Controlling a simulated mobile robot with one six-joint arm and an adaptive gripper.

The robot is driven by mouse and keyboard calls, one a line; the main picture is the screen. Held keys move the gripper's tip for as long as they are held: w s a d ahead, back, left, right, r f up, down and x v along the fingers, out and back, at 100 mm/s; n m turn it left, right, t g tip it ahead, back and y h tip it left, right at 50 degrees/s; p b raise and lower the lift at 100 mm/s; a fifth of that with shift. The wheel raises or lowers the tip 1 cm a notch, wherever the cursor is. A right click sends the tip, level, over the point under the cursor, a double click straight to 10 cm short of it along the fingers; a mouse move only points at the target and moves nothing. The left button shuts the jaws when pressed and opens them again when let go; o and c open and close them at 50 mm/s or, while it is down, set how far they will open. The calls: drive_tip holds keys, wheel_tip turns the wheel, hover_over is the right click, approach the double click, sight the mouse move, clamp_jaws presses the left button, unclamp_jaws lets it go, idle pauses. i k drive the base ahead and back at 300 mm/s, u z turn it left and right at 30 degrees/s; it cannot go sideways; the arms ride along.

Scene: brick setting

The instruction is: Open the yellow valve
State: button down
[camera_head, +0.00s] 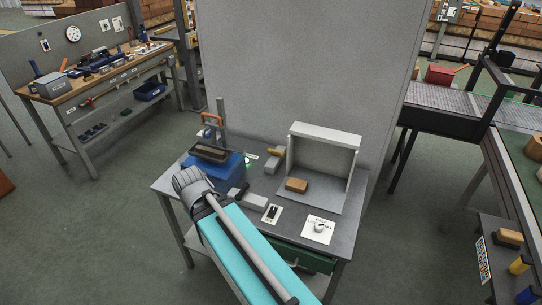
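A small yellow piece (276,151) shows on the grey workbench (345,230), just left of an open-fronted grey box (326,136). It may be the yellow valve, but it is too small to tell its shape or whether it is open or closed. My teal and grey arm (250,250) reaches from the bottom edge up over the left front of the bench. Its rounded grey end is left of and nearer than the yellow piece, apart from it in the picture. I cannot make out my gripper or its fingers.
A blue box (213,172) with a brown brick-like top stands beside my arm. A switch plate (272,213) and a white dial plate (319,229) lie near the front. A tall grey panel (300,70) stands behind.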

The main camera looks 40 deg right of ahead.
sight(283, 154)
drive_tip(key=k, duration=0.75)
drive_tip(key=z, duration=0.9)
drive_tip(key=i, duration=1)
